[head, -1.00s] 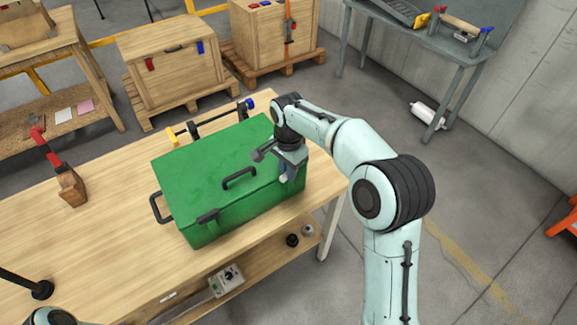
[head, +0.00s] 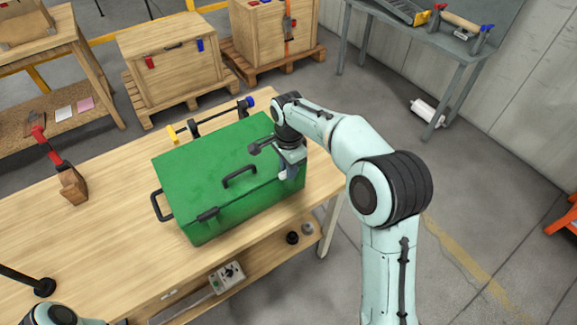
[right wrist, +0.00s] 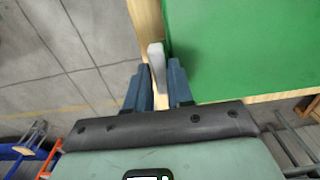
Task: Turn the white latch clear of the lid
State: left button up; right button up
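The green box (head: 203,163) sits on the wooden table with its lid down; a black handle (head: 239,178) is on the lid. A black latch (head: 207,214) shows at its front left. The white latch (right wrist: 157,64) is at the box's edge in the right wrist view, tilted a little; in the head view only a small pale part shows beneath my right gripper (head: 287,174). In the wrist view my right gripper (right wrist: 159,82) has its blue fingers close on both sides of the latch's lower end, with no clear gap.
A bar clamp (head: 212,119) lies behind the box. A red-handled clamp with a wooden block (head: 72,184) stands at the table's left. Crates stand on pallets behind.

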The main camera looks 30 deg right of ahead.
jog(key=shift+o, duration=1.2)
pick_arm(q)
jog(key=w+r+p, duration=0.2)
jog(key=r, duration=0.1)
jog(key=shift+w+r, duration=0.1)
jog(key=shift+w, duration=0.2)
pick_arm(e)
notch_tip(320, 180, up, 13)
jog(key=shift+r, duration=0.2)
pick_arm(q)
jog(key=shift+s, duration=0.1)
